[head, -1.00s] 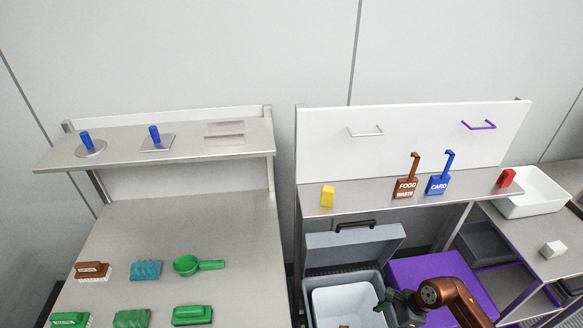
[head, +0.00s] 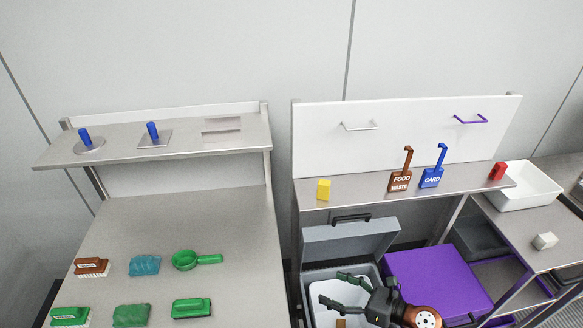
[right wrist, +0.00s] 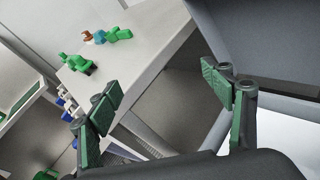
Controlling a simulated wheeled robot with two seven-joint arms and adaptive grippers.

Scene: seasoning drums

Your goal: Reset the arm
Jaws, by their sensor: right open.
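My right arm comes in from the bottom right in the head view. Its right gripper (head: 343,290) is over the open grey bin, near the bin's white liner, with its fingers pointing left. In the right wrist view the two green-padded fingers of the right gripper (right wrist: 165,90) are wide apart with nothing between them. The open bin (head: 350,243) has its lid tilted up at the back. A small brown item (head: 341,323) shows in the liner, partly cut off by the frame edge. My left gripper is not in view.
A purple-lidded bin (head: 438,278) stands right of the open bin. The left table (head: 215,225) holds brushes, cloths and a green scoop (head: 197,260). The shelf above the bins (head: 450,182) holds a yellow block (head: 323,189) and brown and blue signs. A white basin (head: 530,187) is at right.

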